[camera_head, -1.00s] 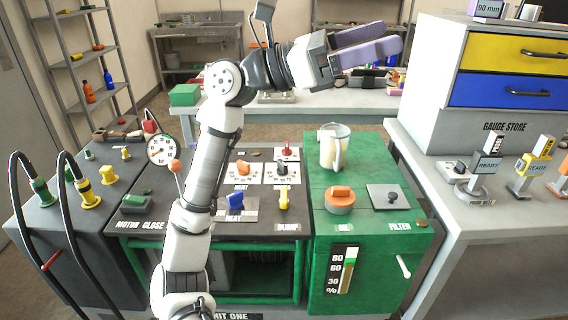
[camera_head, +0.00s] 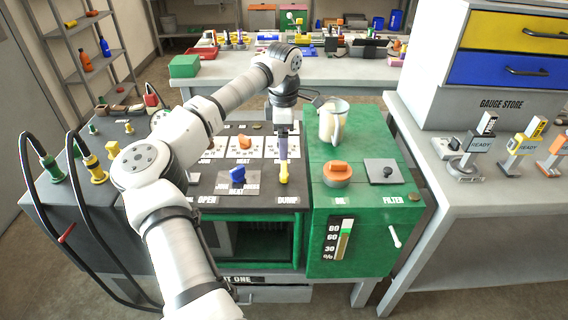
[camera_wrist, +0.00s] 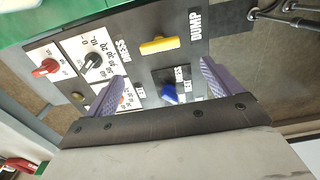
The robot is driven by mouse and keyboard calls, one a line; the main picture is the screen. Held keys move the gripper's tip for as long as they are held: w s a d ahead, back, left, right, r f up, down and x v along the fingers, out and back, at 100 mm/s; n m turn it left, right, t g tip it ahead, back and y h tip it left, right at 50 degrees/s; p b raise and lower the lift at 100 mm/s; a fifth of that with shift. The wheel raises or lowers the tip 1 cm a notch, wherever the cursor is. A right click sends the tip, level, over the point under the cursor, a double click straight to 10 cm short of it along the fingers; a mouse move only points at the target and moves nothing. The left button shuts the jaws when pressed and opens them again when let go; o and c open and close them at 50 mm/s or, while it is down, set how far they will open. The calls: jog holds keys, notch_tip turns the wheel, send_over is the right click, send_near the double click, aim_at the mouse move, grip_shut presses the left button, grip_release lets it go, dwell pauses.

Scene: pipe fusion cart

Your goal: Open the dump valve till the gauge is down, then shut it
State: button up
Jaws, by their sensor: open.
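The dump valve is a small yellow lever (camera_head: 284,176) near the front edge of the dark panel, just behind the DUMP label. In the wrist view the yellow lever (camera_wrist: 160,45) lies beyond the fingertips, beside the DUMP lettering. My gripper (camera_head: 283,152) points down over the panel, close above and behind the lever. In the wrist view my gripper (camera_wrist: 162,70) has its two purple fingers wide apart with nothing between them. I cannot tell any touch. The round gauge is mostly hidden behind my arm in the head view, so its needle cannot be read.
A blue lever (camera_head: 237,174) sits left of the yellow one. An orange knob (camera_head: 245,142) is behind it. On the green cabinet to the right stand a clear jug (camera_head: 333,122) and an orange cap (camera_head: 337,170). A grey bench (camera_head: 480,205) is at the far right.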

aim_at(284, 169)
notch_tip(284, 169, down, 10)
jog(key=shift+f+p, duration=0.1)
jog(key=shift+p, duration=0.95)
jog(key=c, duration=1)
